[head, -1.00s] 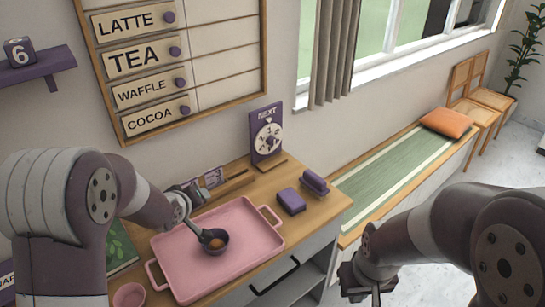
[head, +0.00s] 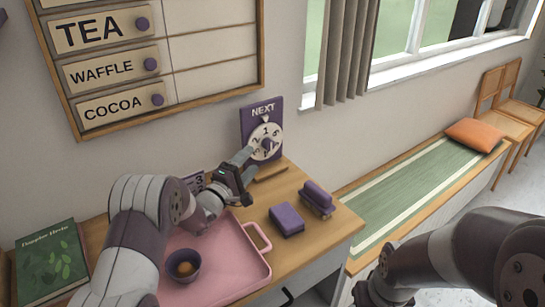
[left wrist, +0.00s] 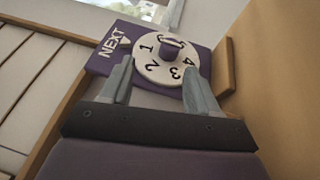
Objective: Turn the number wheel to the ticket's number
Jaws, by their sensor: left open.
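The number wheel (head: 265,142) is a white disc with black numbers and a purple knob, on a purple NEXT board (head: 247,118). In the left wrist view the wheel (left wrist: 178,72) shows 1 nearest the white pointer (left wrist: 125,42). My left gripper (head: 247,165) is open in front of the wheel; in the left wrist view its fingers (left wrist: 158,72) spread across the disc with the knob (left wrist: 168,53) beyond their tips. I see no grip on the knob. A ticket (head: 196,181) with a 3 is partly hidden behind my left arm. My right gripper (head: 362,294) is barely visible at the bottom edge.
A pink tray (head: 240,272) holds a dark cup (head: 184,266) below my left arm. A green book (head: 48,258) lies at the left. A menu board (head: 215,88) hangs behind.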

